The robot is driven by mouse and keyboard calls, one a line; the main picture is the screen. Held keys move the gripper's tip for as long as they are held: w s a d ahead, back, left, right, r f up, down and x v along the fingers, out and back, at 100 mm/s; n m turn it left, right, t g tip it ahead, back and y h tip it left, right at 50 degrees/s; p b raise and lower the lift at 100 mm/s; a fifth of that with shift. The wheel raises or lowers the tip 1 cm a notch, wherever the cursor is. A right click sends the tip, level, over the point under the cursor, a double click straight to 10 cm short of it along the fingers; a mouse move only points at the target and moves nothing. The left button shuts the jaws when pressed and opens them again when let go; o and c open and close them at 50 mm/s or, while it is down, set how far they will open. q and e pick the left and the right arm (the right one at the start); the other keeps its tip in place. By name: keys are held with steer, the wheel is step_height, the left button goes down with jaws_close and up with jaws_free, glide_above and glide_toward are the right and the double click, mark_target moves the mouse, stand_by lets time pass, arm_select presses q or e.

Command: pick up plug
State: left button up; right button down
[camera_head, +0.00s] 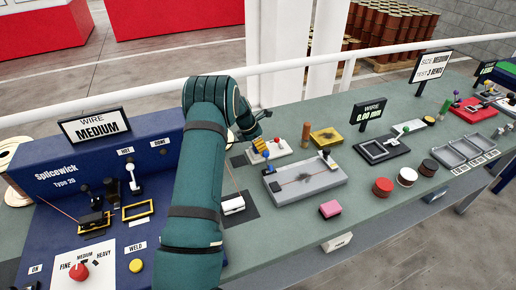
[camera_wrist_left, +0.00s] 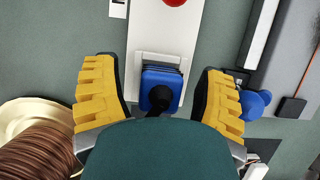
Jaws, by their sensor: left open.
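The plug (camera_wrist_left: 161,84), a blue block with a black part at its near end, sits at a white holder on a white plate (camera_wrist_left: 166,32) in the left wrist view. My left gripper (camera_wrist_left: 157,72) is open, with its yellow ridged fingers on either side of the plug and a gap at each side. In the head view my left gripper (camera_head: 260,146) is over the white plate (camera_head: 287,153), which bears a red button (camera_head: 277,140). I cannot make out the plug there. My right gripper is not in view.
A blue-knobbed lever (camera_wrist_left: 256,103) stands close to the right finger, beside the grey fixture (camera_head: 308,186). A spool of brown wire (camera_wrist_left: 35,140) is at the lower left of the wrist view. The blue Splicewick machine (camera_head: 70,215) is left of my arm.

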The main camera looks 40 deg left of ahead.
arm_select(q)
steer(key=shift+f, duration=0.1)
jaws_close()
stand_by(0.4)
